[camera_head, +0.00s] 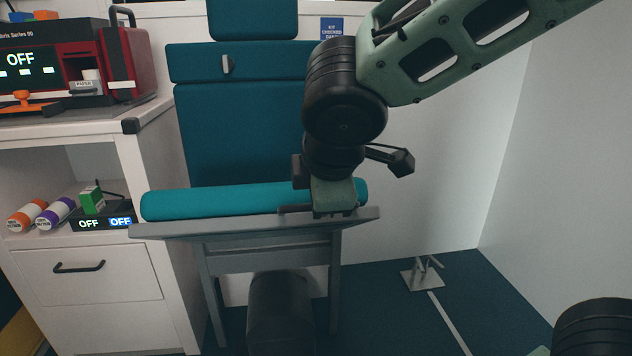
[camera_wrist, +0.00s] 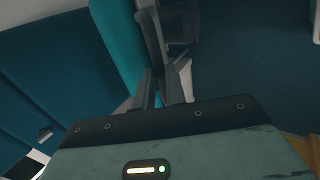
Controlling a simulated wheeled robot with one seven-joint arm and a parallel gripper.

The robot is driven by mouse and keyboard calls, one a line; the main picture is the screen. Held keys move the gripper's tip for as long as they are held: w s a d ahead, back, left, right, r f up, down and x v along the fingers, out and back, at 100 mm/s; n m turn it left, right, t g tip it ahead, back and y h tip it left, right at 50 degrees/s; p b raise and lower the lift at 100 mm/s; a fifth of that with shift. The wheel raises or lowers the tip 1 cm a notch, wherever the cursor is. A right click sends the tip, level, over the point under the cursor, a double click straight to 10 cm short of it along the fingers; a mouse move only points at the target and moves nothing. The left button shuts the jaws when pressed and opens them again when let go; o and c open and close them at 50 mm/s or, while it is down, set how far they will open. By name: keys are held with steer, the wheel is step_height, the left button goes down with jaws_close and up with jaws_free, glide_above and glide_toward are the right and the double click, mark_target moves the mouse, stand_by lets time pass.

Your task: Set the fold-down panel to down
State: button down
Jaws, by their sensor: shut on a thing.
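The fold-down panel (camera_head: 200,231) looks like a seat: a grey board with a teal cushion (camera_head: 220,201) on top. It lies close to level in front of the blue backrest, with grey legs (camera_head: 334,285) below it. My gripper (camera_head: 315,211) is at the panel's front edge, right of its middle, and hides part of the cushion and edge. In the wrist view my gripper (camera_wrist: 163,86) is shut on the panel's grey edge (camera_wrist: 151,32), with the teal cushion beside it.
A white cabinet (camera_head: 80,333) with a drawer, a shelf of bottles and a red machine (camera_head: 125,60) stands close on the left. A white wall (camera_head: 560,180) closes the right. A small metal floor bracket (camera_head: 422,277) sits on the dark floor, which is otherwise open there.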

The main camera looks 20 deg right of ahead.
steer(key=s+a+f+b, duration=0.1)
steer(key=s+f+b, duration=0.3)
steer(key=f+b, duration=0.3)
steer(key=s+a+f+b, duration=0.1)
steer(key=s+f+b, duration=0.3)
steer(key=f+b, duration=0.3)
step_height(320, 180, down, 5)
steer(key=shift+f+b, duration=0.1)
steer(key=shift+b, duration=0.3)
steer(key=c, duration=1.9)
jaws_free()
steer(key=shift+s+a+r+p, duration=0.15)
steer(key=shift+s+r+p, duration=0.05)
steer(key=shift+r+p, duration=0.35)
steer(key=o, duration=0.4)
steer(key=shift+r, duration=0.1)
steer(key=shift+o, duration=0.2)
steer(key=p+v, duration=0.5)
steer(key=v, duration=0.2)
steer(key=shift+r, duration=0.2)
steer(key=shift+s, duration=0.1)
